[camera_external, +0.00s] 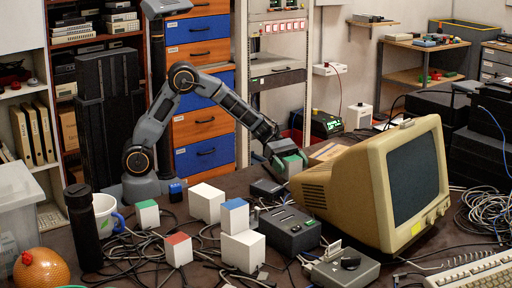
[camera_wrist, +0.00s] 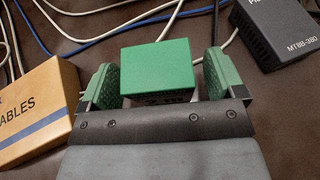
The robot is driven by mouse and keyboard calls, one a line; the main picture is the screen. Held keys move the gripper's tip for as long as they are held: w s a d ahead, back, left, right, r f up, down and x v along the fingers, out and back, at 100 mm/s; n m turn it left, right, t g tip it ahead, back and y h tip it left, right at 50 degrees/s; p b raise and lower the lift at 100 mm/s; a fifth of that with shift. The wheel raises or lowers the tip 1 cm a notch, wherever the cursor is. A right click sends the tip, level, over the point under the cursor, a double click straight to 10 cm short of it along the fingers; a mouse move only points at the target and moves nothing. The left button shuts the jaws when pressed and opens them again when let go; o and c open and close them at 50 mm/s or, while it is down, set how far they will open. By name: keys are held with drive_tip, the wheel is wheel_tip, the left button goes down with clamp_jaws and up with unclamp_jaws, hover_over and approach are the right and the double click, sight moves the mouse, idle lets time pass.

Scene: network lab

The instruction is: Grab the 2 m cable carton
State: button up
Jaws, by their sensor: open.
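A yellow-orange carton (camera_wrist: 38,112) with a blue stripe and lettering ending in "ABLES" lies at the left of the wrist view, outside my left finger. No length can be read on it. In the external view a tan carton (camera_external: 326,152) shows partly behind the monitor. Small gaps seem to show beside the box; I cannot tell whether anything touches. In the external view my gripper (camera_external: 285,155) is low, left of the monitor's top.
A black box marked MTBB-380 (camera_wrist: 282,32) lies right of the fingers. Cables cross the table behind the green-topped box. The beige monitor (camera_external: 385,185) stands close to my gripper.

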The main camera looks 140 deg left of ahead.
drive_tip(key=shift+w+f, duration=0.1)
drive_tip(key=shift+w, duration=0.2)
drive_tip(key=c, duration=1.1)
